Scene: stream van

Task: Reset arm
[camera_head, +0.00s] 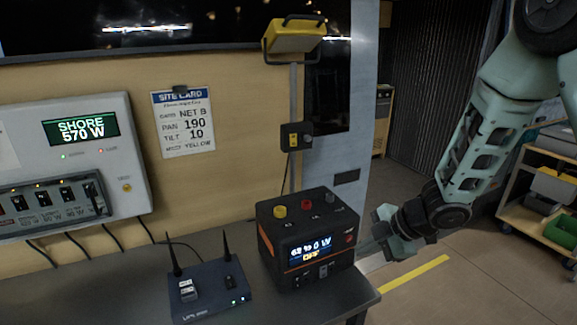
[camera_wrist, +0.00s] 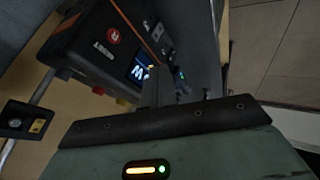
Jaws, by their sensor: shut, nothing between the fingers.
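My gripper (camera_head: 378,247) is at the right end of the desk in the head view, just right of the black power box (camera_head: 307,241). In the wrist view my gripper (camera_wrist: 160,80) has its fingers together, with nothing seen between them. The power box stands on the desk; its screen is lit and shows a reading with yellow "OFF" under it. From the head view I cannot tell whether the fingers touch the box.
A router with two antennas (camera_head: 208,290) stands on the desk (camera_head: 140,290), left of the box. A panel reading "SHORE 570 W" (camera_head: 70,165) and a site card (camera_head: 183,124) are on the wall. A yellow lamp (camera_head: 293,36) tops a pole. A cart (camera_head: 540,200) stands right; floor between is clear.

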